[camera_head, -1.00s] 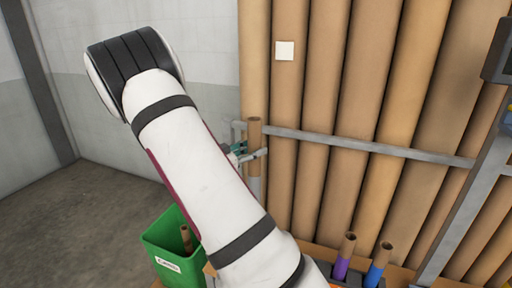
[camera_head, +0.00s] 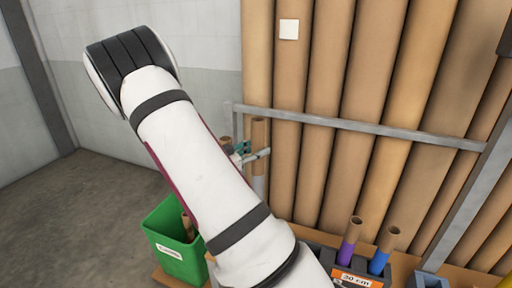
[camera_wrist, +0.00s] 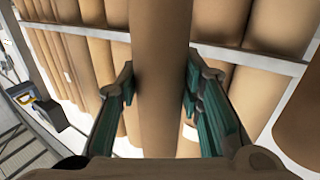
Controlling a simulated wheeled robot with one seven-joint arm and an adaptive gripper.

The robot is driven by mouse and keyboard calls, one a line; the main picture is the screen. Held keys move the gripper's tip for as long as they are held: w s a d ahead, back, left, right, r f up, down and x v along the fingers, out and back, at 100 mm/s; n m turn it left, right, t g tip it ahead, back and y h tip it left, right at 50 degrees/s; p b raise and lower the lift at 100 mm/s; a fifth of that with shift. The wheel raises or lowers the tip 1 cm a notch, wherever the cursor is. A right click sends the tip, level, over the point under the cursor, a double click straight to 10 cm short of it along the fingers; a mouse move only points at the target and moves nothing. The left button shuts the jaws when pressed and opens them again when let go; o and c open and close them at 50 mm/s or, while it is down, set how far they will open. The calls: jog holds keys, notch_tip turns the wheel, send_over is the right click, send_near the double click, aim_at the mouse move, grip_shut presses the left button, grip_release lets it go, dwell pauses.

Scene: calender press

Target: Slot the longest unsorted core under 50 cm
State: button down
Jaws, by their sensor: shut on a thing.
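My gripper (camera_head: 250,154) is shut on a plain brown cardboard core (camera_head: 259,132), which stands about upright. In the wrist view the core (camera_wrist: 158,60) passes between the two green-padded fingers, and its ends are out of that view. A core with a purple band (camera_head: 349,243) and one with a blue band (camera_head: 382,254) stand in a dark slotted rack (camera_head: 345,269) at the lower right. My arm hides much of the area below.
A green bin (camera_head: 172,232) with a brown core inside stands at lower left. Tall brown tubes (camera_head: 359,110) lean behind a grey metal rail (camera_head: 350,124). An orange-edged "20 cm" label (camera_head: 356,279) is on the rack's front. Open floor (camera_head: 75,220) lies left.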

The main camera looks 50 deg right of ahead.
aim_at(257, 171)
jog(key=shift+f+b, duration=0.95)
jog(key=shift+f, duration=0.8)
jog(key=shift+f+b, duration=1.5)
jog(key=shift+f, duration=0.85)
jog(key=c, duration=1)
grip_release()
jog(key=shift+c, duration=0.2)
jog(key=w+a, duration=0.2)
jog(key=a, duration=0.9)
jog(key=shift+w+a, duration=0.15)
jog(key=shift+a, duration=0.25)
